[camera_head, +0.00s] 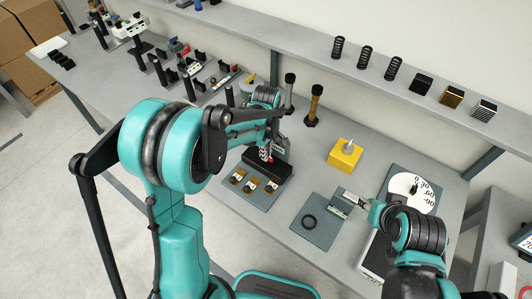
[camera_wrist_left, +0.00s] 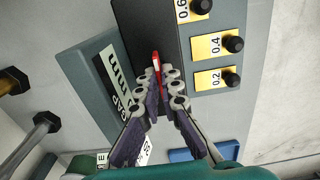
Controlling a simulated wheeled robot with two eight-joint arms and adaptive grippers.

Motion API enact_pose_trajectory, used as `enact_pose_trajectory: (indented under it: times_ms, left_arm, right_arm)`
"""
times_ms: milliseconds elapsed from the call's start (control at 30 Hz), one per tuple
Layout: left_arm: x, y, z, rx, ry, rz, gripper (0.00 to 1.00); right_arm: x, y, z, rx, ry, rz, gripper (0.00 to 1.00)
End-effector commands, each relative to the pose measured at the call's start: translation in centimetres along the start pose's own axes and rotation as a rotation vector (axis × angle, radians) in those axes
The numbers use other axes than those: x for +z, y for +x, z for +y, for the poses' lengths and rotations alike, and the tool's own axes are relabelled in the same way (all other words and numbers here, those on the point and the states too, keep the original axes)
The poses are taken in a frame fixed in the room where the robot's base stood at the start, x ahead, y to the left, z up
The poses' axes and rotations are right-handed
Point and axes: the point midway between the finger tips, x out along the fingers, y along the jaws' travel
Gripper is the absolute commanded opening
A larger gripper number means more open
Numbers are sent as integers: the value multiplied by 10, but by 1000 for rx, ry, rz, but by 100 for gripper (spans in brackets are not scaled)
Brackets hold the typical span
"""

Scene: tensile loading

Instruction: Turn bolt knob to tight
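My left gripper (camera_head: 266,152) reaches over a black block (camera_head: 258,164) on a dark plate. In the left wrist view its fingertips (camera_wrist_left: 165,80) are close together beside a small red piece (camera_wrist_left: 157,66) at the block's edge. I cannot tell whether they grip it. Round black knobs stand on yellow labels reading 0.2 (camera_wrist_left: 232,79), 0.4 (camera_wrist_left: 233,44) and 0.6 (camera_wrist_left: 201,6), clear of the fingers. No part is clearly marked as the bolt knob. My right gripper (camera_head: 343,205) is beside a plate with a black ring (camera_head: 308,222); its fingers are too small to read.
A yellow block (camera_head: 345,154) and a white dial disc (camera_head: 411,192) are to the right. Springs (camera_head: 365,57) stand on the shelf. Several fixtures (camera_head: 185,75) fill the bench's left part.

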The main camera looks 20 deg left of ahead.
Motion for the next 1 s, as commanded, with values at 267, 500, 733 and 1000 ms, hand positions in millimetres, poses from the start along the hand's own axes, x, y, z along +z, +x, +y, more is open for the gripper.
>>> enact_pose_trajectory:
  times_ms: [267,500,733,1000]
  left_arm:
    - [0,0,0,0,5,0,0]
    - [0,0,0,0,73,0,0]
    - [0,0,0,0,234,0,0]
    - [0,0,0,0,489,0,0]
  right_arm:
    - [0,0,0,0,0,0,40]
    - [1,1,0,0,0,0,40]
    - [2,3,0,0,0,0,40]
    - [4,6,0,0,0,0,40]
